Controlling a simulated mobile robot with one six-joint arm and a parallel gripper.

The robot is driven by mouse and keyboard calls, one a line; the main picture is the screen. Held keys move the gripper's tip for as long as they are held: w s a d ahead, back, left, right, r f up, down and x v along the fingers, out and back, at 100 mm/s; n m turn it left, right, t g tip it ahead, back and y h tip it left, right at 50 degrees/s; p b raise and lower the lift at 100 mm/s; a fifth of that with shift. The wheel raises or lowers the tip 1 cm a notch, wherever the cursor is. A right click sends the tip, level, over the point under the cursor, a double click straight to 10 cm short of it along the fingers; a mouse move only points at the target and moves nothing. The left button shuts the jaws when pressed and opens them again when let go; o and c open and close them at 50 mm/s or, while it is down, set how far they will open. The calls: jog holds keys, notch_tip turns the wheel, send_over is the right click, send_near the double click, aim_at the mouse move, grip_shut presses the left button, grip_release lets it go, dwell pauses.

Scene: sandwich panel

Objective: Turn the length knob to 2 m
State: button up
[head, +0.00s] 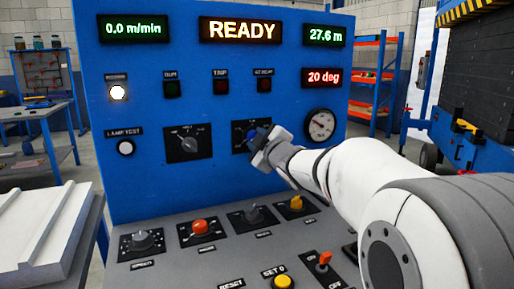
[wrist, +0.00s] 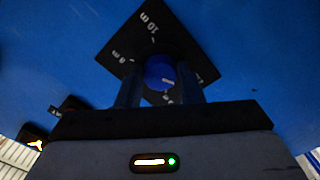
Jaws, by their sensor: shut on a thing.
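The length knob (wrist: 160,73) is a dark knob with a blue face and a short white mark, on a black diamond-looking plate (wrist: 194,62) in the tilted wrist view. My gripper (wrist: 160,88) is shut on the knob, one finger on each side. In the head view my gripper (head: 262,141) covers most of the knob and part of its plate (head: 238,137). Which label the white mark points to cannot be told.
The blue panel (head: 220,117) has another dial (head: 189,142) to the left and a round gauge (head: 320,125) to the right. Displays above read READY (head: 240,31), 0.0 m/min, 27.6 m (head: 324,36) and 20 deg. Several knobs and buttons sit on the sloped grey desk (head: 190,262) below.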

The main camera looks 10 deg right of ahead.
jog(key=shift+f+n+b, duration=0.1)
jog(key=shift+n+b, duration=0.25)
jog(key=shift+n, duration=0.25)
jog(key=o, duration=1)
jog(key=shift+c, duration=0.2)
jog(key=s+d+p, duration=0.1)
jog(key=s, duration=0.6)
jog(key=shift+s+d+p, duration=0.25)
jog(key=shift+s+p, duration=0.1)
jog(key=shift+p, duration=0.05)
